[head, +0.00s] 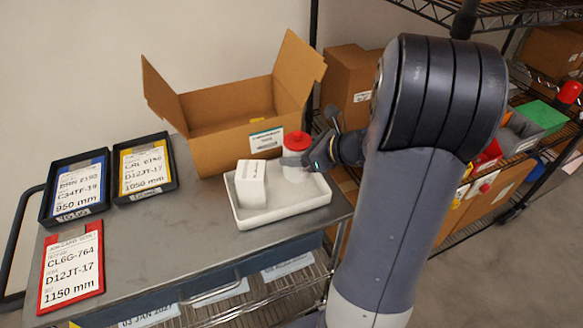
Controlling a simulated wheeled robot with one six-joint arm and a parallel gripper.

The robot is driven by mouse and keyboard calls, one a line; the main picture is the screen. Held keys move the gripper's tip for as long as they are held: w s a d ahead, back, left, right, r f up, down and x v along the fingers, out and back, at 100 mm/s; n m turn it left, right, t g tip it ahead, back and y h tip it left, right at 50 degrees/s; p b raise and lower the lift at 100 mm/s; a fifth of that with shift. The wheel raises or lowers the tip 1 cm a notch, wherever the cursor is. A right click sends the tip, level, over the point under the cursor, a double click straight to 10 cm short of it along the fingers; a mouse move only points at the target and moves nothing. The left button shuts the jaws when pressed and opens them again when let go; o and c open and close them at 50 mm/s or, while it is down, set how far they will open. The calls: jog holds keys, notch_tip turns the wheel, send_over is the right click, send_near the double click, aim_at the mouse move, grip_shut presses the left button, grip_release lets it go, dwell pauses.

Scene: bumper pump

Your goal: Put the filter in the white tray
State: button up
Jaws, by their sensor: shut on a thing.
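The filter, a white cylinder with a red top (297,140), is upright at the back right part of the white tray (285,210). My gripper (302,160) reaches in from the right and is shut on the filter, covering part of its side. The filter's lower end shows within the tray's outline; I cannot tell whether it touches the tray floor. A white box (250,185) stands in the tray's left part, just left of the filter.
An open cardboard box (225,140) stands directly behind the tray on the grey cart top (165,235). Two black-framed label trays (75,190) (145,168) and a red-framed card (72,268) lie at left. The cart's middle is clear. Shelves with boxes stand at right.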

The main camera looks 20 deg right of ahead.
jog(key=shift+f, duration=2.25)
jog(key=shift+f+b, duration=0.2)
jog(key=shift+b, duration=0.2)
jog(key=o, duration=1.4)
jog(key=shift+r, duration=0.15)
jog(key=shift+s+d+r, duration=0.1)
jog(key=shift+r, duration=0.05)
jog(key=v, duration=1.1)
jog(key=shift+s, duration=0.3)
jog(key=shift+d+r, duration=0.1)
jog(key=shift+d, duration=0.05)
